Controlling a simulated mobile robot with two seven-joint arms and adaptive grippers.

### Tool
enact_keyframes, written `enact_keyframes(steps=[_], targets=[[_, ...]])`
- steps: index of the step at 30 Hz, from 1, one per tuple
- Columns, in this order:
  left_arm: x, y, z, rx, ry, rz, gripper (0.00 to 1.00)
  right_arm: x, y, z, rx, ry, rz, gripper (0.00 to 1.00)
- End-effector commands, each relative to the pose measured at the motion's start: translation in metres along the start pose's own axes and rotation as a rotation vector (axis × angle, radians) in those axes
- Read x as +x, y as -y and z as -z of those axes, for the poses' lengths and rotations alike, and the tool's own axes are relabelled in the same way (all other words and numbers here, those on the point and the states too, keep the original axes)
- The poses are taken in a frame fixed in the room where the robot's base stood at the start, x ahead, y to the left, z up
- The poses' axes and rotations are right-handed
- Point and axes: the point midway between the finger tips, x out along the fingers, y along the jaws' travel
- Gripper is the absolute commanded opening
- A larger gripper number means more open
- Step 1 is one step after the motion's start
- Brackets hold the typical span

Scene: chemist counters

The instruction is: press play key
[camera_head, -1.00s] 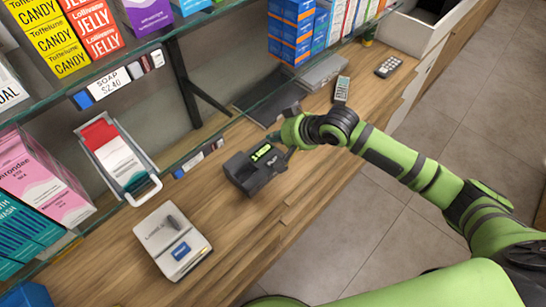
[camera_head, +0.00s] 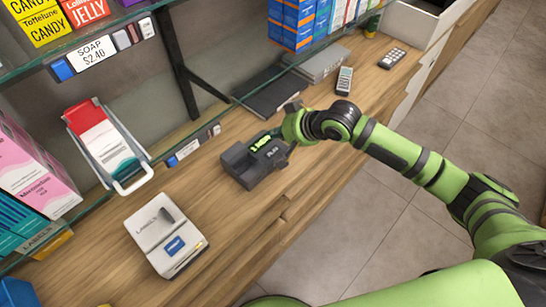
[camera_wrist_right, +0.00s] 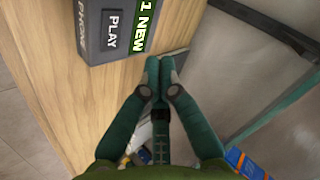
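A dark grey answering machine (camera_head: 246,172) sits on the wooden counter, its green display (camera_head: 261,142) lit. In the right wrist view the machine (camera_wrist_right: 93,45) is at upper left. Its display (camera_wrist_right: 143,27) reads "1 NEW", and the grey play key (camera_wrist_right: 113,32) is labelled "PLAY". My right gripper (camera_head: 284,130) is at the machine's right end in the head view. In the wrist view its two teal fingers (camera_wrist_right: 159,66) are together, with nothing between them. The fingertips are to the right of the display and apart from the play key. My left gripper is out of view.
A white label device (camera_head: 160,240) stands lower left on the counter. A remote (camera_head: 344,80), a calculator-like keypad (camera_head: 393,58) and a dark flat box (camera_head: 275,95) lie farther back. Shelves with boxes overhang the left side. The counter just below the machine is clear.

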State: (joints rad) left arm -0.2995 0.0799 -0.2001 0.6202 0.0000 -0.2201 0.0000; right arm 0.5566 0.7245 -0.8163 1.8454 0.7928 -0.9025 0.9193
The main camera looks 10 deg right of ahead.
Motion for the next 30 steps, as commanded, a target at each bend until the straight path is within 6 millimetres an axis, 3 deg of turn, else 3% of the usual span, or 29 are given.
enact_keyframes(steps=[1,5,12,30], targets=[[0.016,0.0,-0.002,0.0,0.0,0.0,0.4,0.01,-0.007,-0.007,-0.001,-0.001,0.0,0.0],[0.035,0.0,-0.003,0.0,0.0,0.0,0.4,0.02,-0.015,-0.015,-0.002,-0.001,0.0,0.0],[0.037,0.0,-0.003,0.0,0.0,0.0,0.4,0.032,-0.024,-0.023,0.001,0.0,-0.001,0.0],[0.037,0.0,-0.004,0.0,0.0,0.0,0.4,0.033,-0.024,-0.024,0.0,0.0,0.0,0.0]])
